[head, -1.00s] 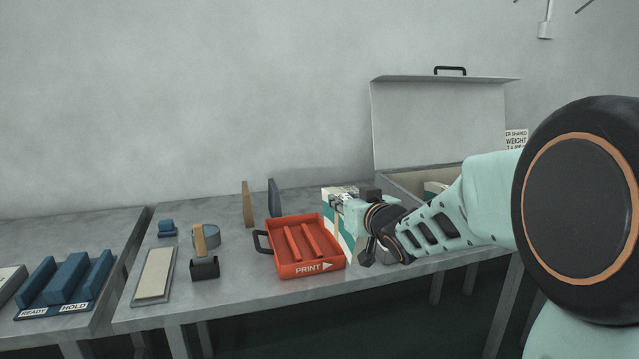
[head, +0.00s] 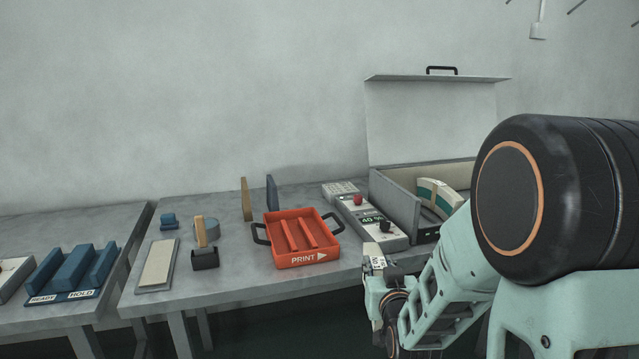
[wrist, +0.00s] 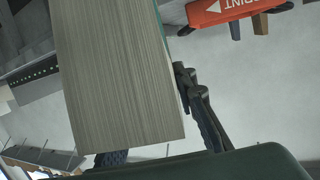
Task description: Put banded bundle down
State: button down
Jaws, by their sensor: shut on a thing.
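The banded bundle (wrist: 115,80) fills the left and middle of the wrist view, showing close, striped sheet edges and a thin green strip along its upper right edge. My gripper (head: 376,266) is shut on it, off the front edge of the table beside the grey console. One dark finger shows against the bundle's right side in the wrist view; the other is mostly hidden behind the bundle. In the head view I cannot clearly make out the bundle at the gripper.
An orange PRINT tray (head: 312,258) stands left of the gripper. A console (head: 398,238) with a red knob and an open case (head: 395,200) stand behind it. A blue READY/HOLD rack (head: 72,272) is on the left table.

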notch_tip(320, 180, up, 25)
jog(key=p, duration=2.5)
jog(key=shift+r, duration=0.2)
jog(key=shift+d, duration=0.1)
